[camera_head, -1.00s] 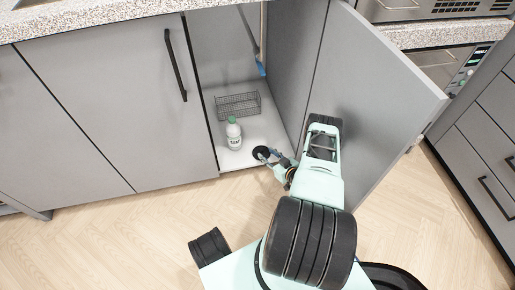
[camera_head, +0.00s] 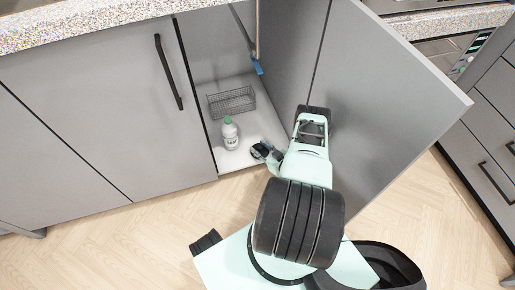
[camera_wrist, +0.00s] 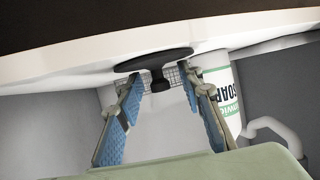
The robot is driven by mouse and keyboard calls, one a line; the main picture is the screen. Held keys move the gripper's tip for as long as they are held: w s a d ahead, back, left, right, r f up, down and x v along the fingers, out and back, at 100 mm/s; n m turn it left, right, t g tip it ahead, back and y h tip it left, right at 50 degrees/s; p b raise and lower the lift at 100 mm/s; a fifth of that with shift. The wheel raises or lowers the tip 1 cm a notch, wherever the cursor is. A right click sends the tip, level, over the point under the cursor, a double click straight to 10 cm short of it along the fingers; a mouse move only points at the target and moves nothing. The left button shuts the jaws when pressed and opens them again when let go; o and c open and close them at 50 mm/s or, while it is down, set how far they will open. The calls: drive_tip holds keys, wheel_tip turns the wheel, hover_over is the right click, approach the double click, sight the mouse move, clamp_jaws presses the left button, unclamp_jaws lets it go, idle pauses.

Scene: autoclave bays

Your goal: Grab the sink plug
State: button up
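The sink plug is a black disc with a short stem, on the white cabinet floor in the wrist view (camera_wrist: 153,60). In the head view the plug (camera_head: 257,153) is a dark round shape at the front edge of the floor, partly covered by my gripper (camera_head: 268,154). In the wrist view my gripper (camera_wrist: 161,88) is open, with its two blue-padded fingers apart. The stem shows between the fingertips with gaps on both sides. I cannot tell whether the fingertips reach around it or stop just short.
A white soap bottle with a green cap (camera_head: 230,133) stands left of the plug. A wire basket (camera_head: 231,102) is behind it. A blue-ended brush (camera_head: 257,66) hangs at the back. The open cabinet door (camera_head: 385,100) is close on the right of my arm.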

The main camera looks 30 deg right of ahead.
drive_tip(key=shift+s, duration=0.1)
clamp_jaws()
drive_tip(key=shift+r, duration=0.15)
